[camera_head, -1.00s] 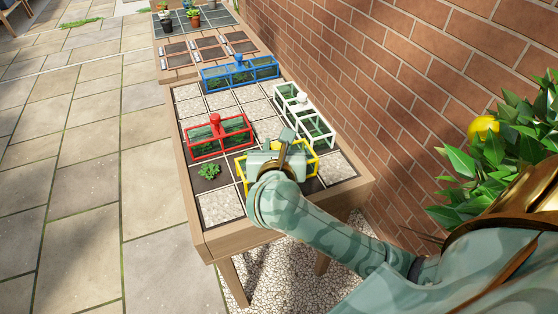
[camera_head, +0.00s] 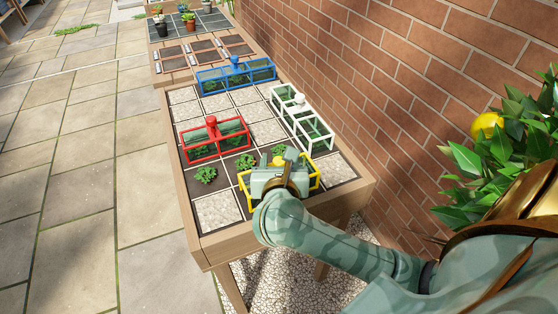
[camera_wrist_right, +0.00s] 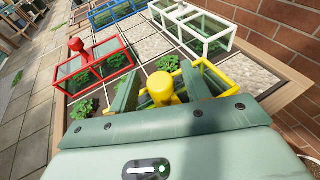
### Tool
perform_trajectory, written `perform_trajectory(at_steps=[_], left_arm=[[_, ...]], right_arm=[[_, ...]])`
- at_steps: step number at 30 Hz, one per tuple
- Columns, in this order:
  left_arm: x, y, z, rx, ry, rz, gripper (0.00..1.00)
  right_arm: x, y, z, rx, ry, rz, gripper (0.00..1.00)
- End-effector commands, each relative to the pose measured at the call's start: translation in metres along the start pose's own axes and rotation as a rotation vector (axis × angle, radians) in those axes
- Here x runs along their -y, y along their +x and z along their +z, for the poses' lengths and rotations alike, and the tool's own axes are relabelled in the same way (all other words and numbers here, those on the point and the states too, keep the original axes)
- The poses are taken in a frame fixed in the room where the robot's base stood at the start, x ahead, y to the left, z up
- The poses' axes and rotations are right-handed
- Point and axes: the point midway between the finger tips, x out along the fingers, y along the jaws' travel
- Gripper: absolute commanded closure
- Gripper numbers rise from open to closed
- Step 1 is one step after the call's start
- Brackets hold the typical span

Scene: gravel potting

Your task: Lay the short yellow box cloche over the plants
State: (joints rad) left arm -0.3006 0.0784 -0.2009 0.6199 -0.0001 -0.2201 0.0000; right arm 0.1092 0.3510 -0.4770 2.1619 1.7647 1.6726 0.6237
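The short yellow box cloche (camera_head: 316,184) is at the near right of the planting table, partly hidden by my right gripper (camera_head: 284,166). In the wrist view its yellow knob (camera_wrist_right: 162,88) sits between my two fingers, which are shut on it. Whether the cloche touches the bed is hard to tell. Small green plants stand uncovered in dark soil just beyond it: one at the left (camera_head: 205,175), one in the middle (camera_head: 245,162) and one at the right (camera_head: 278,150), partly behind the gripper. My left gripper is not in view.
A red cloche (camera_head: 216,140) stands just beyond the left plants, a white one (camera_head: 302,122) at the right edge, a blue one (camera_head: 235,74) at the far end. Pale gravel squares (camera_head: 218,211) lie at the near left. A brick wall (camera_head: 400,80) runs along the right.

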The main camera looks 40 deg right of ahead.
Motion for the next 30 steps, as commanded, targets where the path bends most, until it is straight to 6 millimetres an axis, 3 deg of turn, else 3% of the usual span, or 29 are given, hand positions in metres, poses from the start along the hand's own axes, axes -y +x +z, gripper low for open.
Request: perform_trajectory(at_steps=[5, 18, 23, 30], left_arm=[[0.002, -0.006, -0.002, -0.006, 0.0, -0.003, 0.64], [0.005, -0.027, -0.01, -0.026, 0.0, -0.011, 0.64], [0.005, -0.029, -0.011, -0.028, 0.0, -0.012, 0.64], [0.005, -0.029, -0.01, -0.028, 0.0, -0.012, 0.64]], right_arm=[[-0.001, -0.012, 0.003, -0.002, 0.001, 0.003, 0.52], [0.0, -0.106, 0.003, -0.002, 0.002, 0.0, 0.52], [0.0, -0.119, 0.003, 0.0, 0.0, -0.001, 0.52], [0.0, -0.121, 0.002, 0.001, 0.0, -0.001, 0.52]])
